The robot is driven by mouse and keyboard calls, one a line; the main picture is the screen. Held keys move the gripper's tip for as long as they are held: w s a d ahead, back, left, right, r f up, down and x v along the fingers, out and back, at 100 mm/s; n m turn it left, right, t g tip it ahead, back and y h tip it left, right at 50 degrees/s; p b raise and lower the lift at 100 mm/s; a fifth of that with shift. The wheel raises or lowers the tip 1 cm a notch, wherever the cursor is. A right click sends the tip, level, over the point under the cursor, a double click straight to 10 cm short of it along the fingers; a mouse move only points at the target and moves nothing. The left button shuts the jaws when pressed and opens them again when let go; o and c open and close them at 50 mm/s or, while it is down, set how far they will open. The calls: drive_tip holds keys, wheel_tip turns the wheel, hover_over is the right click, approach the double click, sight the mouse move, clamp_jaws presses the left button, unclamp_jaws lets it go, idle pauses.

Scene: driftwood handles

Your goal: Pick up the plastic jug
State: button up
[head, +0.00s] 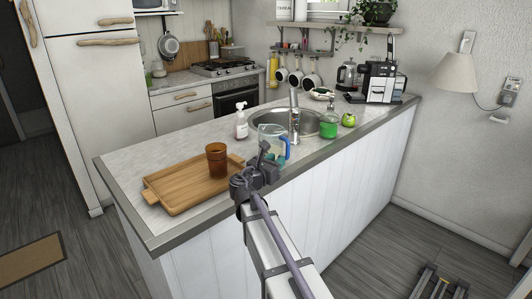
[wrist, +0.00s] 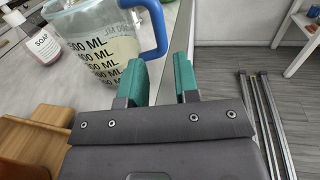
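The plastic jug (head: 270,136) is clear with a blue handle and stands upright on the counter in front of the sink. In the wrist view the jug (wrist: 98,42) fills the upper left, with dark ML markings and its handle (wrist: 160,28) on its right side. My gripper (head: 272,158) is at the counter's front edge, close to the jug. In the wrist view my gripper (wrist: 161,76) is open, with two teal fingers apart and nothing seen between them. The handle's lower end is just beyond the left fingertip; whether they touch I cannot tell.
A soap bottle (head: 241,126) stands left of the jug, and a green bottle (head: 328,124) stands right of it. A wooden tray (head: 180,191) and an amber cup (head: 217,160) are on the left. The sink faucet (head: 294,115) rises behind the jug.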

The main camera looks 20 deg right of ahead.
sight(287, 152)
drive_tip(key=x, duration=0.9)
drive_tip(key=shift+w+d+r, duration=0.1)
drive_tip(key=shift+w+d, duration=0.1)
drive_tip(key=shift+d, duration=0.15)
drive_tip(key=shift+c, duration=0.3)
clamp_jaws()
